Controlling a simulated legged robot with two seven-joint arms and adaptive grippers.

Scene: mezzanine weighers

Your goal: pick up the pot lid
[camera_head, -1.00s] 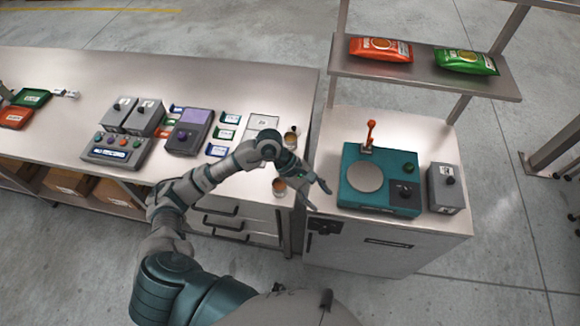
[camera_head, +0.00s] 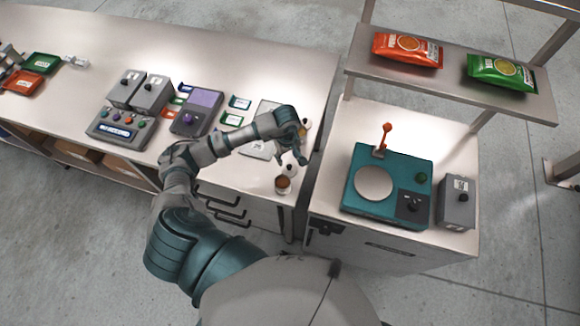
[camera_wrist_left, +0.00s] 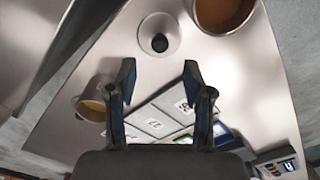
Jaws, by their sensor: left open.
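The pot lid (camera_wrist_left: 158,35) shows in the left wrist view as a round silver disc with a black knob, lying on the metal table just beyond my fingertips. In the head view my left gripper and wrist mostly cover that spot. My left gripper (camera_wrist_left: 158,78) is open with nothing between its fingers, and the lid is ahead of the gap, apart from both fingers. In the head view the left gripper (camera_head: 301,160) is over the right end of the long table. My right gripper is not in view.
A cup of brown liquid (camera_head: 283,184) stands near the table's front edge; another (camera_wrist_left: 92,104) is beside my finger. Flat cards lie under the gripper. A teal weigher (camera_head: 408,177) stands on the right cabinet, below a shelf with orange (camera_head: 407,50) and green (camera_head: 502,72) bags.

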